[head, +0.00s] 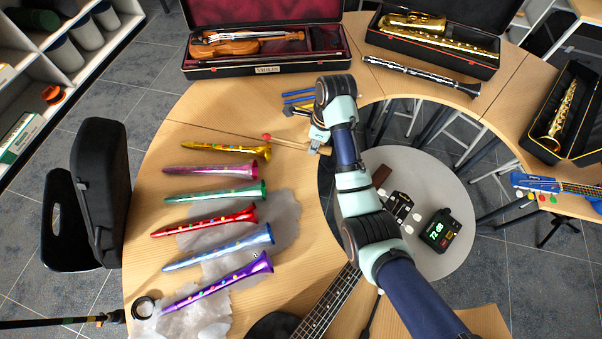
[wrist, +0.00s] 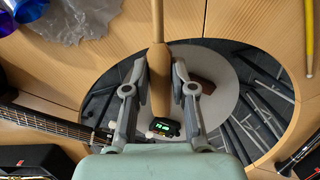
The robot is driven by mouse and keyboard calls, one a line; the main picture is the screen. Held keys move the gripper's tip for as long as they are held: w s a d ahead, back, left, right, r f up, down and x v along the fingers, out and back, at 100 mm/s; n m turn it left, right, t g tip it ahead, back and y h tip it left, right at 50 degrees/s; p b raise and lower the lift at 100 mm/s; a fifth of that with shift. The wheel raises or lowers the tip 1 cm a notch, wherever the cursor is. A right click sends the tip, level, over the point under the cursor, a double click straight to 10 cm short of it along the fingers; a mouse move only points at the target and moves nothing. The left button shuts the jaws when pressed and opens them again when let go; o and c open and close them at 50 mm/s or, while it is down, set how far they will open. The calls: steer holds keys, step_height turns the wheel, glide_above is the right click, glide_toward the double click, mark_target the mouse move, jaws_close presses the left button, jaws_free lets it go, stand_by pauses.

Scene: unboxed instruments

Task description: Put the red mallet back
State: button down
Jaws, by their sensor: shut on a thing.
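The red mallet (head: 266,137) has a small round red head and a thin wooden stick, and lies to the left of my gripper (head: 315,150) in the head view. In the wrist view my gripper (wrist: 159,66) is shut on the thick brown wooden handle (wrist: 157,25), one finger on each side. The stick runs up out of the top of that view, so the red head is hidden there. The gripper is near the inner edge of the curved wooden table (head: 150,180). Whether the mallet touches the table is hard to tell.
Several coloured recorders (head: 211,171) lie left on the table. Blue sticks (head: 298,93) lie behind the gripper. An open violin case (head: 262,68) stands at the back. A round grey stand (head: 455,265) in the table's opening holds a tuner (head: 440,230).

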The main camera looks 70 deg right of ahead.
mark_target(310, 176)
step_height(310, 176, down, 18)
steer(key=b, duration=0.4)
steer(key=shift+r+b, duration=0.15)
steer(key=shift+b, duration=0.25)
steer(key=c, duration=1)
jaws_free()
steer(key=shift+o, duration=0.2)
step_height(310, 176, up, 12)
steer(key=s+p, duration=0.2)
steer(key=p, duration=0.2)
steer(key=shift+w, duration=0.1)
